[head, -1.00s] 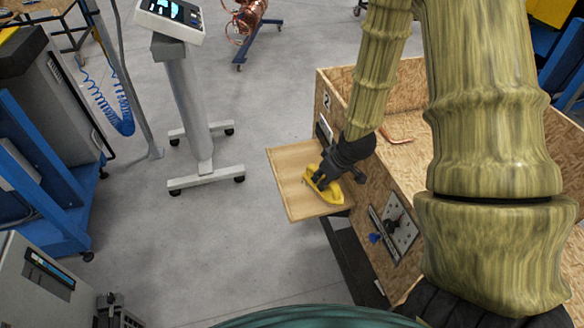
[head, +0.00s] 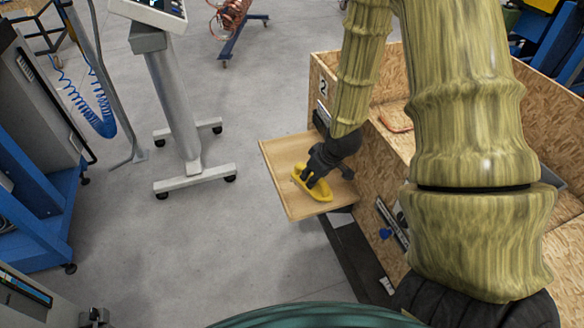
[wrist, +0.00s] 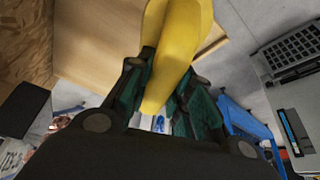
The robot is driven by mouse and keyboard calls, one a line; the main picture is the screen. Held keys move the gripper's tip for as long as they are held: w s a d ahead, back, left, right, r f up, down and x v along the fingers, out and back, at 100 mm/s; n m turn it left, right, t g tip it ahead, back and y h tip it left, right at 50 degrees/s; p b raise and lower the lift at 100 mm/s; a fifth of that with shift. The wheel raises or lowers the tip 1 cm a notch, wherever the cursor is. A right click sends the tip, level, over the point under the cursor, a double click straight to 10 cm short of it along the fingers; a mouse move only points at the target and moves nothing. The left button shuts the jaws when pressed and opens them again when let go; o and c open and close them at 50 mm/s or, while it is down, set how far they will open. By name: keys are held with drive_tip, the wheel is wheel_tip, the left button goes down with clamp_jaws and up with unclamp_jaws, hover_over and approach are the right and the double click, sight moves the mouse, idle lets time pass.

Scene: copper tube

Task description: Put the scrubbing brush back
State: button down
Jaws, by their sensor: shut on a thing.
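The yellow scrubbing brush (head: 318,196) is at the wooden shelf (head: 285,158) that sticks out from the side of the wooden crate. My gripper (head: 314,176) is shut on the brush from above. In the wrist view the yellow brush (wrist: 178,50) stands between my two dark fingers (wrist: 165,92), which press on both its sides. The brush is over the shelf's front part; I cannot tell whether it touches the board. Its bristles are not visible.
The open wooden crate (head: 322,80) marked 2 stands right of the shelf, with a copper tube (head: 394,117) inside. A wheeled grey stand (head: 175,100) is to the left. Clear floor lies left of and in front of the shelf.

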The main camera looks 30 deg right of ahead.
drive_tip(key=shift+w+d+f+p, duration=0.5)
drive_tip(key=shift+w+f+p, duration=0.5)
drive_tip(key=shift+w, duration=1.55)
drive_tip(key=shift+w+d+f+p, duration=0.6)
drive_tip(key=shift+w+p, duration=0.65)
drive_tip(key=shift+w, duration=1.25)
drive_tip(key=shift+w+d+f+p, duration=0.45)
drive_tip(key=shift+w+f+p, duration=0.55)
drive_tip(key=shift+w, duration=1.55)
drive_tip(key=c, duration=1.3)
unclamp_jaws()
drive_tip(key=shift+b+v, duration=1.25)
drive_tip(key=shift+v, duration=4.9)
drive_tip(key=shift+w, duration=0.1)
